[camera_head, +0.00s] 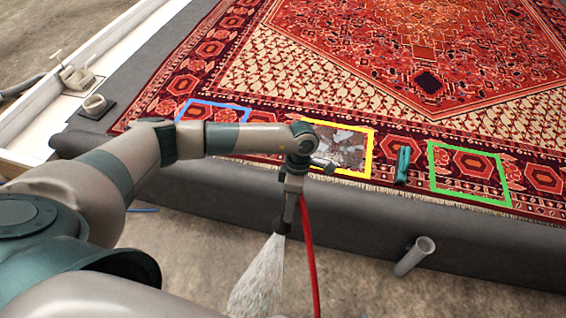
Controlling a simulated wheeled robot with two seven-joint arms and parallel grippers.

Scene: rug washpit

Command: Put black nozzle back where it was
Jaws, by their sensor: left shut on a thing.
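My left gripper (288,212) is shut on the black nozzle (281,226), in front of the rug platform's near edge. The nozzle points down and sprays water (260,280) toward the floor. A red hose (308,255) hangs down just right of the gripper. The gripper hides part of the nozzle. A grey open tube (415,257) sticks out at an angle from the platform's front side, right of the gripper. My right gripper is not in view.
The patterned red rug (400,60) lies on the grey platform (220,185). Blue (213,103), yellow (369,152) and green (469,196) frames mark its near border; grey dirt (340,145) lies inside the yellow one. A teal object (402,165) lies between yellow and green.

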